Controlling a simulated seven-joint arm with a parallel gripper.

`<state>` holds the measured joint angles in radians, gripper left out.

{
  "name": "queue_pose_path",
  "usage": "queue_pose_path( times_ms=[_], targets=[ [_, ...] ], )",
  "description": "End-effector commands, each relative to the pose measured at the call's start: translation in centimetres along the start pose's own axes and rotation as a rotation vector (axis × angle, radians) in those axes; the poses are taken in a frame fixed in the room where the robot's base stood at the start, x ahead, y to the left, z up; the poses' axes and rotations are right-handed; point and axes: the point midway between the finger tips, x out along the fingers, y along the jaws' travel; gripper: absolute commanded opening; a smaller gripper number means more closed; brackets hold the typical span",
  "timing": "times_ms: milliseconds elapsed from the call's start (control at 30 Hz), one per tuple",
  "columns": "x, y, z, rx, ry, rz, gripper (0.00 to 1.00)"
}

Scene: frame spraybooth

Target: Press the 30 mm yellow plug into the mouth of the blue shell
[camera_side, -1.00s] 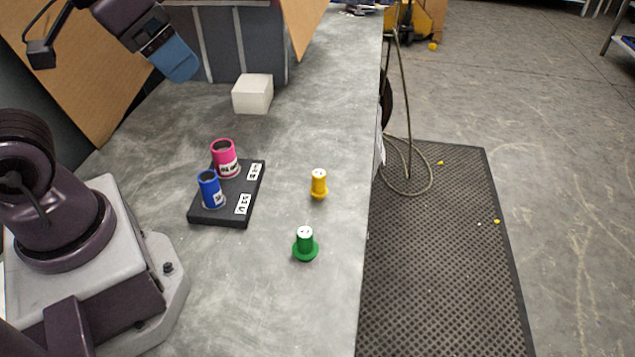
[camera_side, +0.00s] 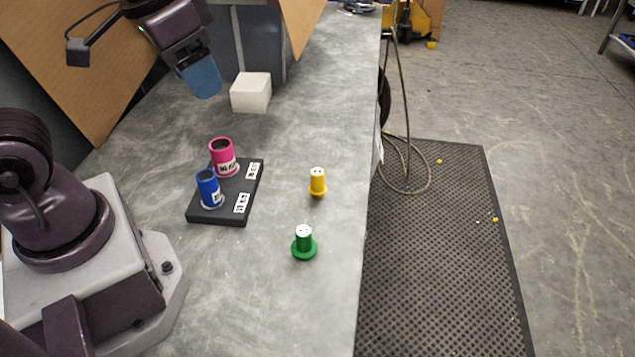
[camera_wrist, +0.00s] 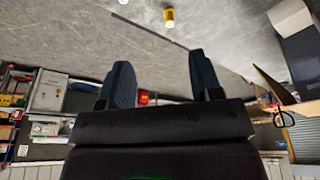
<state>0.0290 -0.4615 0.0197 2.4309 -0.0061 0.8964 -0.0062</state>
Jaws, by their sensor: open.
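The yellow plug (camera_side: 317,183) stands upright on the grey table, flange down, right of the black base. In the wrist view the yellow plug (camera_wrist: 169,17) shows at the top edge, beyond the fingers. The blue shell (camera_side: 207,187) stands upright in the black base (camera_side: 227,207), its open mouth facing up and empty. My gripper (camera_side: 204,80) hangs above the table at the upper left, well apart from both. In the wrist view my gripper (camera_wrist: 160,85) has its two blue fingers spread with nothing between them.
A pink shell (camera_side: 222,157) stands behind the blue one in the same base. A green plug (camera_side: 304,243) stands nearer the front. A white block (camera_side: 251,92) lies at the back, just right of my gripper. The table between the base and the plugs is clear.

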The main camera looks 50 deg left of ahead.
Motion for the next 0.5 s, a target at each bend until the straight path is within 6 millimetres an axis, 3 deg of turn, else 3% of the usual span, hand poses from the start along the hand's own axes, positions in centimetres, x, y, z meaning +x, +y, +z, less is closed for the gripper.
queue_pose_path(
  times_ms=[267, 500],
  targets=[
    [7.5, 0.2, -5.2, -0.306, -0.221, -0.022, 0.59],
    [16.0, 0.0, -8.7, -0.745, -0.320, -0.128, 0.59]
  ],
)
